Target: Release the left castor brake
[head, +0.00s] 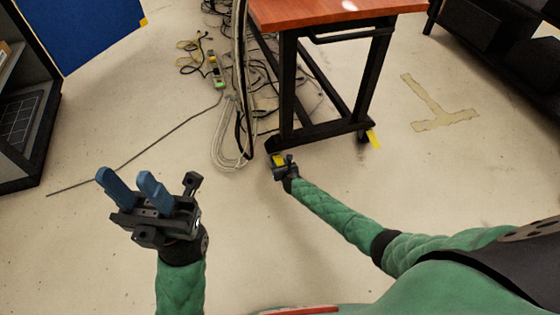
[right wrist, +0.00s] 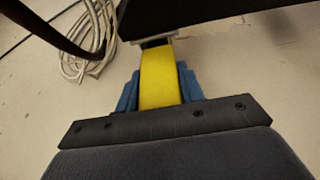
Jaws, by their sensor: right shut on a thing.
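The left castor brake is a yellow tab (head: 278,160) at the foot of the table's near left leg. It also shows in the right wrist view (right wrist: 159,80), standing between the blue fingers. My right gripper (head: 281,165) is shut on this yellow tab, low by the floor. Its fingers show on both sides of the tab in the right wrist view (right wrist: 158,90). The castor itself is mostly hidden by the frame and the gripper. My left gripper (head: 132,186) is open and empty, above bare floor at the left, away from the table.
The table has an orange-brown top (head: 320,12) and a black frame (head: 330,131). Another yellow tab (head: 373,138) sits at its right foot. Cables (head: 228,150) and a power strip (head: 214,68) lie left of the table. A dark shelf (head: 28,120) stands at far left.

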